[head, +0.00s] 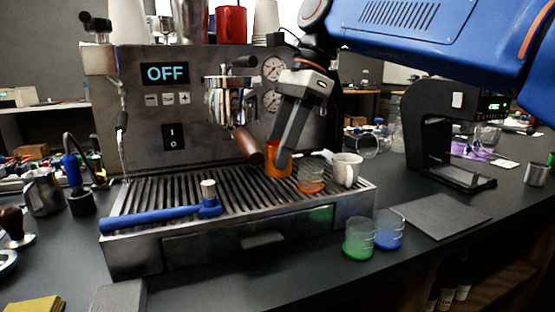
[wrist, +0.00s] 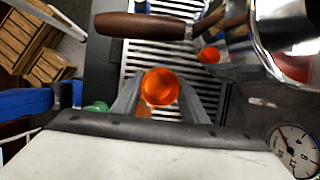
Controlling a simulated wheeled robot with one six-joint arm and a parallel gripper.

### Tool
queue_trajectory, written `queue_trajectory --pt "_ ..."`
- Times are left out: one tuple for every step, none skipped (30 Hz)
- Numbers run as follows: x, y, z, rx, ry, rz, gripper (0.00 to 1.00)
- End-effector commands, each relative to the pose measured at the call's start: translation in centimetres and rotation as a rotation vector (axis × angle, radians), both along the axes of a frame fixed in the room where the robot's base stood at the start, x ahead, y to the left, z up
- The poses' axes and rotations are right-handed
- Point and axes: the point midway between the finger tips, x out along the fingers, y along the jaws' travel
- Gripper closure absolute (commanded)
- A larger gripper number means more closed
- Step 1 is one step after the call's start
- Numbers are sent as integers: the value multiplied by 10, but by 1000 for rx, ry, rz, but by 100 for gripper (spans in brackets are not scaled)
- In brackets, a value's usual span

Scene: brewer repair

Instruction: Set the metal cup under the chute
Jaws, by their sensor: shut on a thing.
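A small metal cup (head: 536,174) stands on the counter at the far right, apart from my gripper. To its left is a black C-shaped machine (head: 418,122) with a small lit screen; which part of it is the chute I cannot make out. My gripper (head: 280,160) is over the back of the espresso machine's drip tray, shut on an orange cup (head: 272,165). In the wrist view the orange cup (wrist: 160,87) sits between both fingers (wrist: 160,100). Whether it touches the tray I cannot tell.
The drip tray (head: 150,200) also bears a blue-handled tool (head: 160,217), an orange-bottomed glass (head: 311,179) and a white mug (head: 347,170). A wooden-handled portafilter (head: 247,146) juts out beside my gripper. Green (head: 358,240) and blue (head: 389,230) glasses stand in front, near a flat dark pad (head: 440,215).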

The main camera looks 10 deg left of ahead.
Motion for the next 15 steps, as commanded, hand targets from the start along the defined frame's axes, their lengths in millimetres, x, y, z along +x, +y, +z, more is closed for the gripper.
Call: queue_trajectory --pt "0 0 -6 -1 2 1 83" --pt "-1 -1 -10 -1 2 1 83" --pt "-1 -1 -16 -1 2 1 83" --pt "-1 -1 -19 0 1 0 83" --pt "1 1 -22 -1 2 1 83" --pt "2 1 -25 -1 2 1 83" --pt "3 2 -26 0 1 0 83" --pt "3 2 -26 0 1 0 83" --pt "3 2 -26 0 0 0 83" --pt "3 2 -26 0 0 0 83" --pt "3 2 -26 0 0 0 83" --pt "3 2 -26 0 0 0 83" --pt "3 2 -26 0 0 0 83" --pt "3 2 -26 0 0 0 83" --pt "3 2 -27 0 1 0 83"
